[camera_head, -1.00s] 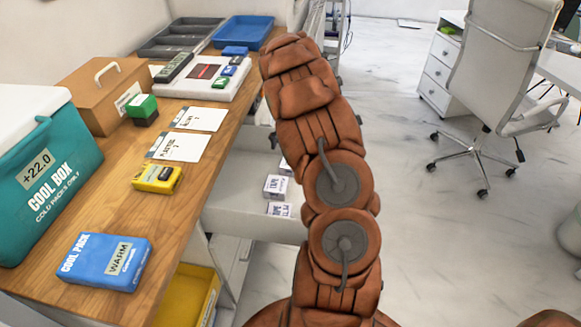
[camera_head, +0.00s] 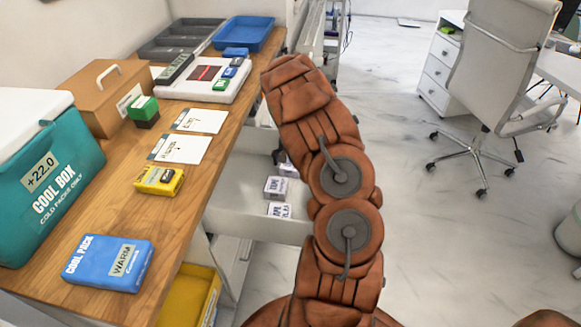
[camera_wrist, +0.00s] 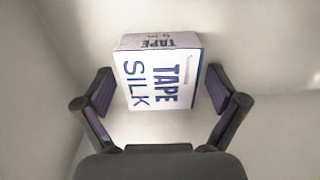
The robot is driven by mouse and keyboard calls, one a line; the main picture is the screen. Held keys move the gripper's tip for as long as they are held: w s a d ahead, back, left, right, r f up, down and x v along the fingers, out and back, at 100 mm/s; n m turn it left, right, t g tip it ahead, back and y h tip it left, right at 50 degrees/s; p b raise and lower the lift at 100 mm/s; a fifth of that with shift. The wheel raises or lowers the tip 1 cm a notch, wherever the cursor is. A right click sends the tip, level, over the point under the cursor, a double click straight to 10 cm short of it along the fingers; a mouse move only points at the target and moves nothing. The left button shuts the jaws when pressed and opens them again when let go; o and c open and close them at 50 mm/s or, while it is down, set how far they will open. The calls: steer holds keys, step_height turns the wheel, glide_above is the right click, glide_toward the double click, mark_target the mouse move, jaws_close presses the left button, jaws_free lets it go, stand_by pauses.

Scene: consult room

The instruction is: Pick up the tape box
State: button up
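A white tape box with blue "TAPE SILK" lettering (camera_wrist: 160,78) sits in a pale drawer, seen in the wrist view. My gripper (camera_wrist: 160,100) is open, with one finger on each side of the box and a gap showing on both sides. In the head view my gripper is hidden behind my arm. Small white boxes, one lettered like a tape box (camera_head: 276,187) and another in front of it (camera_head: 279,209), lie in the open white drawer (camera_head: 240,215) under the counter. I cannot tell which of the boxes in the drawer is the one between my fingers.
The wooden counter (camera_head: 205,185) above the drawer holds a teal cool box (camera_head: 50,190), a blue cool pack (camera_head: 107,262) and a yellow pack (camera_head: 159,180). A yellow bin (camera_head: 190,297) is below. Open floor lies to the right, with a white chair (camera_head: 500,70).

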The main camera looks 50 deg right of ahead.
steer(key=c, duration=1)
